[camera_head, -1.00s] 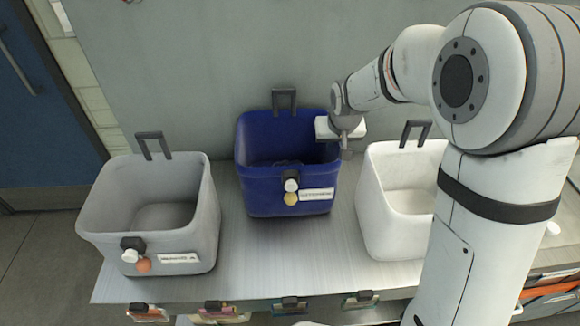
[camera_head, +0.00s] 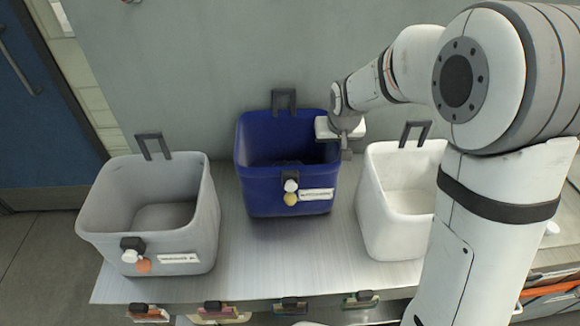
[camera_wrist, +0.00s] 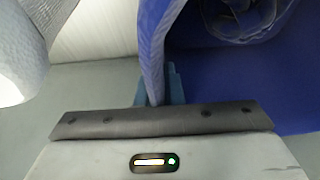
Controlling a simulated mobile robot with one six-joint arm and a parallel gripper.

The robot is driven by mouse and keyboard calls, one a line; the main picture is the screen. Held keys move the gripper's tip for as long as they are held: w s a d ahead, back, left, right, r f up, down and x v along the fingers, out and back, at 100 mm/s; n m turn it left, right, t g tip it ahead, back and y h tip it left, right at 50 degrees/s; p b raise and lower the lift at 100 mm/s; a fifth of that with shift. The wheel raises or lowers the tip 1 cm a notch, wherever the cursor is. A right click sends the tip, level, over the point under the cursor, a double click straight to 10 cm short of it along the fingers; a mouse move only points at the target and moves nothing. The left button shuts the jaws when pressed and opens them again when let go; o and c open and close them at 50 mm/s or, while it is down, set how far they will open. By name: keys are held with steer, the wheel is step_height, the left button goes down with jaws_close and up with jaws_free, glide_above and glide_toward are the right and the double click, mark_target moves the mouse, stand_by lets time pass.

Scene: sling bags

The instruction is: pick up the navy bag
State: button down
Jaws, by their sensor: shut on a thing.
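The navy bag (camera_head: 262,185) stands upright on the metal table between a grey bag and a white bag. It has a dark handle at the back, and a pale label and round tags on its front. My gripper (camera_head: 343,146) is at the bag's right rim. In the wrist view my gripper (camera_wrist: 158,92) is shut on the rim wall of the navy bag (camera_wrist: 215,75), with the bag's inside to the right. Something dark lies inside the bag; I cannot tell what it is. My fingertips are largely hidden by the bag's wall.
The grey bag (camera_head: 200,225) stands to the left and the white bag (camera_head: 375,215) close on the right, partly behind my arm. The table (camera_head: 270,262) is bare in front of the navy bag. A wall (camera_head: 200,60) rises behind; a blue door (camera_head: 40,130) is far left.

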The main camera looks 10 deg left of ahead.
steer(key=shift+r, duration=0.15)
stand_by(0.3)
step_height(320, 180, up, 7)
steer(key=shift+s+r+b, duration=0.1)
steer(key=shift+s+b, duration=0.05)
steer(key=shift+b, duration=0.25)
steer(key=s+d+b, duration=0.2)
steer(key=s, duration=0.7)
steer(key=s+d+b, duration=0.1)
steer(key=s+d, duration=0.2)
steer(key=s, duration=0.7)
steer(key=shift+d+b, duration=0.25)
steer(key=shift+b, duration=0.15)
